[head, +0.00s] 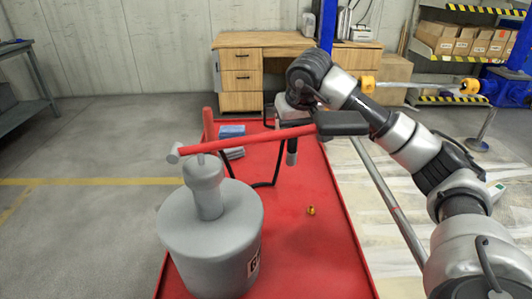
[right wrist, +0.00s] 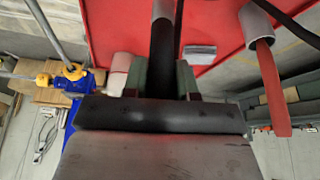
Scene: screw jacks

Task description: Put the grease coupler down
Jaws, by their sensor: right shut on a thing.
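My right gripper (head: 289,108) reaches in from the right over the far half of the red bench top. It is shut on a dark cylindrical piece, which I take to be the grease coupler (head: 291,152), hanging downward above the red surface. In the right wrist view the dark piece (right wrist: 162,45) sits between the two greenish fingers (right wrist: 162,80). I cannot tell whether its lower end touches the surface. A black hose (head: 257,172) loops down beside it. My left gripper is not in view.
A grey grease pump (head: 210,235) with a red lever (head: 250,138) and black grip stands at the near left. A small brass piece (head: 311,210) lies on the red top (head: 300,250). Folded cloths (head: 232,131) lie behind. The surface around the brass piece is clear.

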